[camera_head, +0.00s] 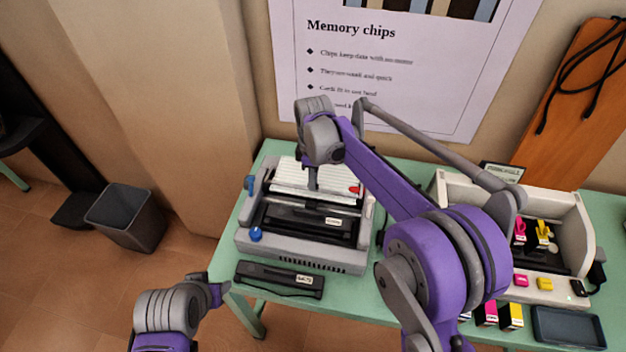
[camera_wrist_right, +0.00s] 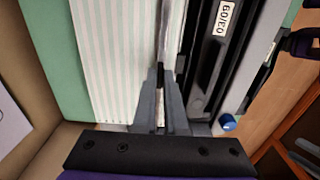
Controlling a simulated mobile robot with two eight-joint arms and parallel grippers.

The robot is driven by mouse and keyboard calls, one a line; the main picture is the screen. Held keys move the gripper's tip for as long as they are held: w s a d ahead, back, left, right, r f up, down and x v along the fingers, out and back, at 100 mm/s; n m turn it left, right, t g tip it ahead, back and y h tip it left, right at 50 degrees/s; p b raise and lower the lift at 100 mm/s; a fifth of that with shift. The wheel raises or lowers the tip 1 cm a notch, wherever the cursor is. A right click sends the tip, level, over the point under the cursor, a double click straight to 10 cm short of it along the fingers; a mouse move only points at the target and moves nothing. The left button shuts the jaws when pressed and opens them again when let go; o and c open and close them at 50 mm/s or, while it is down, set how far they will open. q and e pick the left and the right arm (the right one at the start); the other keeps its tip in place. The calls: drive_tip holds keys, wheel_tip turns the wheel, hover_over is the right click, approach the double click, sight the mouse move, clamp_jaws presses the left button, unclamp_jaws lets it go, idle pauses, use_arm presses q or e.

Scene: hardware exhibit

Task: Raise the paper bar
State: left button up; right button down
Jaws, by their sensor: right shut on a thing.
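The grey printer (camera_head: 315,260) stands on the green table, with striped paper (camera_head: 296,172) at its back. The paper bar (camera_head: 338,199) is a thin light strip running across the printer in front of the paper. My right gripper (camera_head: 313,187) reaches down to the bar from above, and its fingers are shut on it. In the right wrist view the gripper (camera_wrist_right: 161,85) has its fingers closed around the bar (camera_wrist_right: 163,40), between the striped paper (camera_wrist_right: 120,50) and the dark cartridge. My left gripper (camera_head: 217,293) is away from the printer at the lower left; its fingers are unclear.
A black ribbon cartridge (camera_head: 280,279) lies in front of the printer. A second, open printer (camera_head: 578,230) with coloured cartridges stands at the right, with a dark tray (camera_head: 568,327) before it. A wall poster (camera_head: 400,80) hangs behind. A bin (camera_head: 125,216) stands on the floor.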

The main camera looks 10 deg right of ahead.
drive_tip(key=shift+w+d+r+g+y+p, duration=0.15)
drive_tip(key=shift+w+r+g+y, duration=0.2)
drive_tip(key=shift+g, duration=0.3)
drive_tip(key=shift+w+d+r+g+y+p, duration=0.15)
drive_tip(key=shift+w+r+g, duration=0.15)
drive_tip(key=shift+r+g, duration=0.25)
drive_tip(key=shift+w+d+r+g+y, duration=0.15)
drive_tip(key=shift+w+g, duration=0.1)
drive_tip(key=shift+g, duration=0.3)
drive_tip(key=shift+w+a+r+g+y, duration=0.15)
drive_tip(key=shift+w+g, duration=0.1)
drive_tip(key=shift+g, duration=0.3)
use_arm(q)
drive_tip(key=shift+w+r, duration=0.2)
drive_tip(key=shift+r, duration=0.25)
use_arm(e)
drive_tip(key=shift+w+d+r+g+y, duration=0.2)
drive_tip(key=shift+w+g+y, duration=0.15)
drive_tip(key=shift+g, duration=0.45)
use_arm(q)
drive_tip(key=shift+c, duration=0.3)
